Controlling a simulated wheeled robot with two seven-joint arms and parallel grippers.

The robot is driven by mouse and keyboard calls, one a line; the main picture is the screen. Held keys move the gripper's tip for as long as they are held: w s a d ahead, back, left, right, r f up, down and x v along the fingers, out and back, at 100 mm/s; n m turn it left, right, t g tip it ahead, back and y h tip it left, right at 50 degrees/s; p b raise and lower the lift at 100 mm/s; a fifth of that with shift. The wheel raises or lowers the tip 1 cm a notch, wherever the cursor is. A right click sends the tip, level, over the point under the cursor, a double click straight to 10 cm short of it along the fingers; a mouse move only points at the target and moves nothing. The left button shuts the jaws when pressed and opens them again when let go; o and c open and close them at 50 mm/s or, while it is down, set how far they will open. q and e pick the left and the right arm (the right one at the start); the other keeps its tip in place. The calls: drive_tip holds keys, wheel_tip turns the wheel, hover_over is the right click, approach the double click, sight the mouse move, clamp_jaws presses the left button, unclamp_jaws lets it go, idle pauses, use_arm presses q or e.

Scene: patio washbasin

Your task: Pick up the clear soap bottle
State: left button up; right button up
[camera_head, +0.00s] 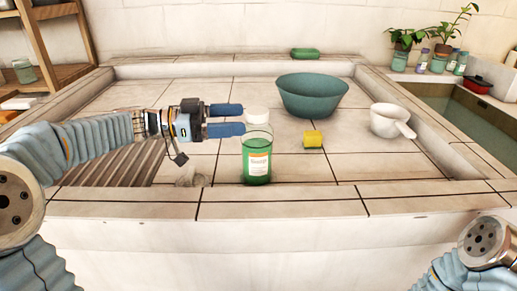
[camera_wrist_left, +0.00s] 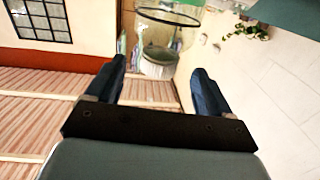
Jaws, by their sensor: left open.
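A clear container with a ridged whitish cap (camera_wrist_left: 158,62), apparently the bottle, shows just beyond the fingertips. My right gripper is out of view.
A yellow sponge (camera_head: 313,139), green bowl (camera_head: 311,98) and white dipper (camera_head: 388,121) stand right of the bottle. A green soap bar (camera_head: 305,53) lies at the back. A small clear item (camera_head: 190,178) lies front left. A slatted section (camera_head: 118,163) is left; a water basin (camera_head: 450,113) is right.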

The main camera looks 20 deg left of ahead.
sight(265, 117)
use_arm(q)
drive_tip(key=x, duration=0.7)
drive_tip(key=shift+d, duration=0.15)
drive_tip(key=shift+c, duration=0.3)
clamp_jaws()
